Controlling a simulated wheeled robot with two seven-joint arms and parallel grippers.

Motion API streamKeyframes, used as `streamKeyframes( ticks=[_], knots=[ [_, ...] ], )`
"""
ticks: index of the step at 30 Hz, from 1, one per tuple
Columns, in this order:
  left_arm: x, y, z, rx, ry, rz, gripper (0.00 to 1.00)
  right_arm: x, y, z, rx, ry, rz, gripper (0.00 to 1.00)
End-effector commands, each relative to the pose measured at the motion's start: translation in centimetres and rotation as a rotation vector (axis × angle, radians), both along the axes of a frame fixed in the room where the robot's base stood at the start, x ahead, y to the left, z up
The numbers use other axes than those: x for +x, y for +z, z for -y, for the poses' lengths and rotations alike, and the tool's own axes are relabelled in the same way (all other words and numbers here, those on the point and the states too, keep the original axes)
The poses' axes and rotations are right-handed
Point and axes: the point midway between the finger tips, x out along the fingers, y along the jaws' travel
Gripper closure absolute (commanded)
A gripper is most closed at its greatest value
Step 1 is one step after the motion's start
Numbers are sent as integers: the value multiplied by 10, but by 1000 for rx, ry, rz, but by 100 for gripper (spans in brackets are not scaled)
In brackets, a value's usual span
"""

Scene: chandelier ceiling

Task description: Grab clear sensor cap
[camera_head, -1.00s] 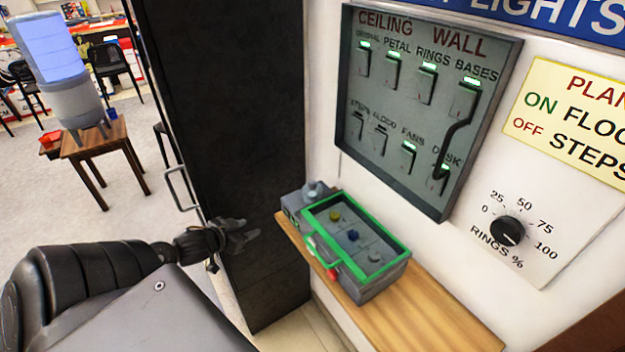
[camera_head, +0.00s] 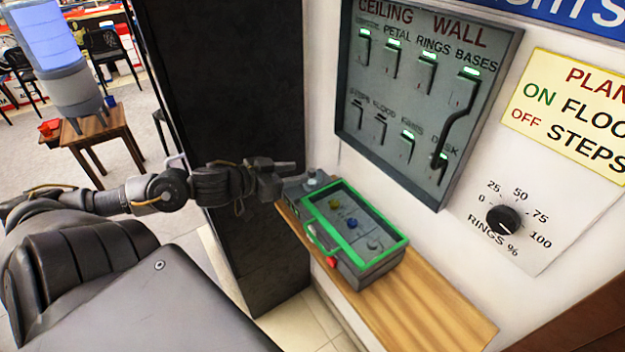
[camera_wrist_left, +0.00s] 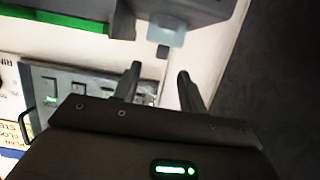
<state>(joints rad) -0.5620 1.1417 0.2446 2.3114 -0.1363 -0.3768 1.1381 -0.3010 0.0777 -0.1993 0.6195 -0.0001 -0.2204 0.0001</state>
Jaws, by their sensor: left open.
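The clear sensor cap seems to be the small pale, translucent piece (camera_head: 312,179) at the back left end of the grey box. In the left wrist view it is a bluish translucent block (camera_wrist_left: 166,22) at the top, with a small dark tip. My left gripper (camera_head: 290,168) is just left of it in the head view, pointing right. In the left wrist view its two fingers (camera_wrist_left: 160,72) are apart and empty, with a gap between them and the cap. My right gripper is in neither view.
The grey box with a green-framed lid (camera_head: 398,246) stands on a wooden shelf (camera_head: 430,305). A red knob (camera_head: 331,262) is on its front. A switch panel (camera_head: 408,150) and a dial (camera_head: 503,220) are on the wall. A dark cabinet (camera_head: 225,90) stands left.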

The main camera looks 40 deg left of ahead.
Motion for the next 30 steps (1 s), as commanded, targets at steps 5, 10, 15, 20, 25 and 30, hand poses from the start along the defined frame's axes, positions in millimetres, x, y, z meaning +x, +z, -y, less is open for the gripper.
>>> streamKeyframes(
  ticks=[5, 10, 15, 20, 25, 30],
  knots=[
    [11, -3, 3, 2, -1, 2, 58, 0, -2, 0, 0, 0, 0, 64],
    [13, -4, 4, 2, -1, 0, 58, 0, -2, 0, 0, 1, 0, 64],
    [16, -5, 4, 2, 0, 1, 58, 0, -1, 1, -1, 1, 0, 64],
    [30, -9, 7, 2, 0, 3, 58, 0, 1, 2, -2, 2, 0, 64],
    [47, -16, 12, 1, 2, 3, 58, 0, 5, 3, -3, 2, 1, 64],
    [57, -21, 15, 1, 1, 0, 58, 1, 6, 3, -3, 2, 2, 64]
  ],
)
